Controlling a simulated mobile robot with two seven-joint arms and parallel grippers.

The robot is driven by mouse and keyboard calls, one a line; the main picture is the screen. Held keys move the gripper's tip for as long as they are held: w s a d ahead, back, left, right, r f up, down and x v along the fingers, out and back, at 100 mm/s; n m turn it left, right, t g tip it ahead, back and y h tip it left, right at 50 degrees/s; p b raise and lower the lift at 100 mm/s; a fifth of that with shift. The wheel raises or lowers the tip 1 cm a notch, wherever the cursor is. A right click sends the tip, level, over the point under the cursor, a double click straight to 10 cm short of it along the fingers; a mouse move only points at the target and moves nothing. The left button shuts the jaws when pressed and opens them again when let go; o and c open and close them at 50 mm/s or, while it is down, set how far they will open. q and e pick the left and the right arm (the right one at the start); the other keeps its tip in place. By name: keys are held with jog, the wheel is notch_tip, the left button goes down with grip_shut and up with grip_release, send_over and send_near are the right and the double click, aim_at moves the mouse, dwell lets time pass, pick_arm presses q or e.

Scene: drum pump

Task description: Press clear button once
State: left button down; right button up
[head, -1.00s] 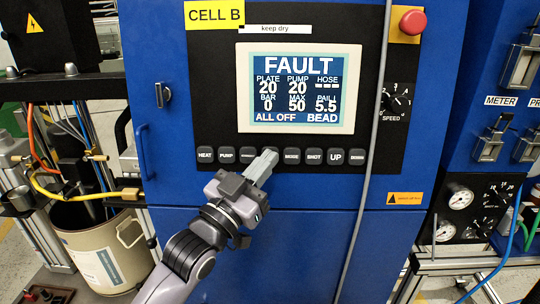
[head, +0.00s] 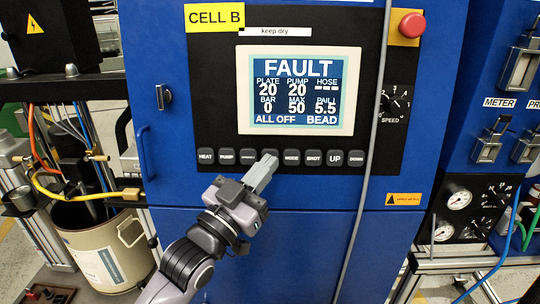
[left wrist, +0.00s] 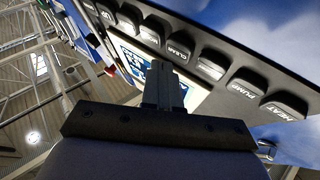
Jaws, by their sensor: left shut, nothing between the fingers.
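The clear button (left wrist: 180,47) is a dark key labelled CLEAR in the left wrist view. In the head view it is the fourth key (head: 270,153) of the row, mostly hidden behind my left fingertips. My left gripper (head: 265,163) is shut and empty, its tips overlapping that key's lower part. In the left wrist view the closed fingers (left wrist: 163,85) point toward the key row near the clear button. I cannot tell whether they touch it. The screen (head: 298,90) reads FAULT and ALL OFF. My right gripper is not in view.
Keys such as PUMP (head: 227,157) and MODE (head: 291,157) stand close on both sides. A grey hose (head: 367,190) hangs down the cabinet front, right of the gripper. A red stop button (head: 412,25) is at upper right. A pail (head: 100,255) stands at lower left.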

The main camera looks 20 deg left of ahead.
pick_arm(q)
jog(key=shift+s, duration=0.15)
jog(key=s, duration=0.1)
jog(key=s+d+p, duration=0.1)
jog(key=s, duration=0.1)
jog(key=s+r+p, duration=0.1)
jog(key=shift+s+d, duration=0.2)
jog(key=shift+s, duration=0.05)
dwell(0.6)
notch_tip(320, 180, down, 19)
jog(key=s+a+n+g+y, duration=0.2)
jog(key=s+a+g+y, duration=0.1)
jog(key=g, duration=0.2)
jog(key=s+a+f+g+y, duration=0.1)
jog(key=s+f+g, duration=0.1)
jog(key=s+f, duration=0.4)
jog(key=s+a+f+g+y, duration=0.1)
jog(key=s+a+f+g, duration=0.1)
jog(key=s+f, duration=0.4)
notch_tip(320, 180, down, 5)
jog(key=shift+a+r+n+g, duration=0.1)
jog(key=shift+a+n+g, duration=0.15)
jog(key=shift+g, duration=0.45)
